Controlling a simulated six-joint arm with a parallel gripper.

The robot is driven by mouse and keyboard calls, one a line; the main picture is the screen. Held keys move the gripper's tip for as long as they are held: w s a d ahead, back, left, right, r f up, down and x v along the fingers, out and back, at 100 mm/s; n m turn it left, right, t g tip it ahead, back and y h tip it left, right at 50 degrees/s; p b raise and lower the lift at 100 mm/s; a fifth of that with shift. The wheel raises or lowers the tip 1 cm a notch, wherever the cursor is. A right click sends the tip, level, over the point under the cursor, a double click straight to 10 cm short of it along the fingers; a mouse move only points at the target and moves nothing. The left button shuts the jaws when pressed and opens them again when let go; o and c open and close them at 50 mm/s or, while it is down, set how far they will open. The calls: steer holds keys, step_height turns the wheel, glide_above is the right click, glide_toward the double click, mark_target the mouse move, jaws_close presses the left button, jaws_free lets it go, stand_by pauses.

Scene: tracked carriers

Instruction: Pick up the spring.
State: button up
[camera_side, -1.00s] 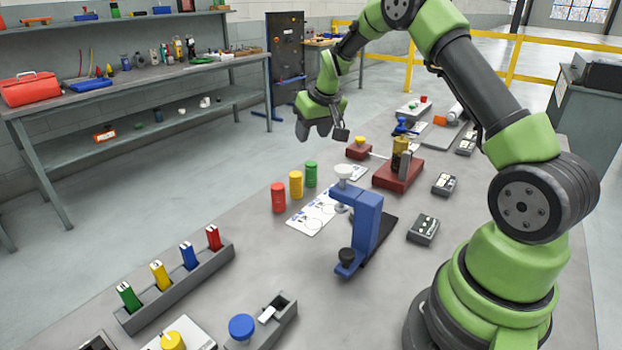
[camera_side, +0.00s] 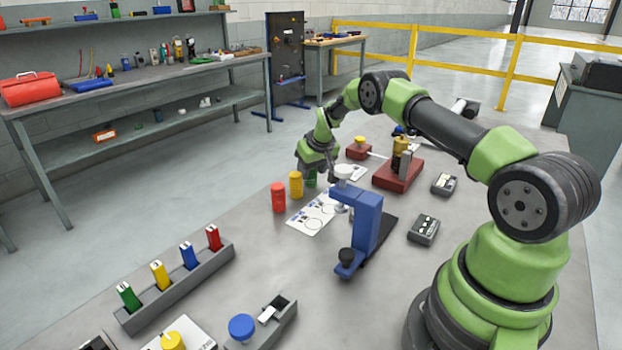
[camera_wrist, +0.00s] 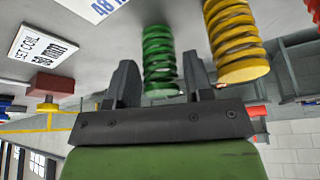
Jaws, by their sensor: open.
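Three upright coil springs stand in a row on the table: red (camera_side: 278,198), yellow (camera_side: 296,185) and green (camera_side: 311,181). My gripper (camera_side: 317,172) is low at the green spring and hides part of it in the side view. In the wrist view my gripper (camera_wrist: 160,75) is open, with the green spring (camera_wrist: 158,50) between its two fingers. A gap shows on each side of the spring there. The yellow spring (camera_wrist: 235,40) stands close beside the right finger in that view, and part of the red spring (camera_wrist: 312,10) shows at the edge.
A printed sheet (camera_side: 312,216) lies beside the springs. A dark red block (camera_side: 398,175) stands to the right. A grey rack (camera_side: 180,285) is at front left.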

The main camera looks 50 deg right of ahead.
steer(key=shift+x, duration=0.85)
steer(key=shift+c, duration=0.5)
steer(key=c, duration=0.6)
steer(key=shift+r, duration=0.1)
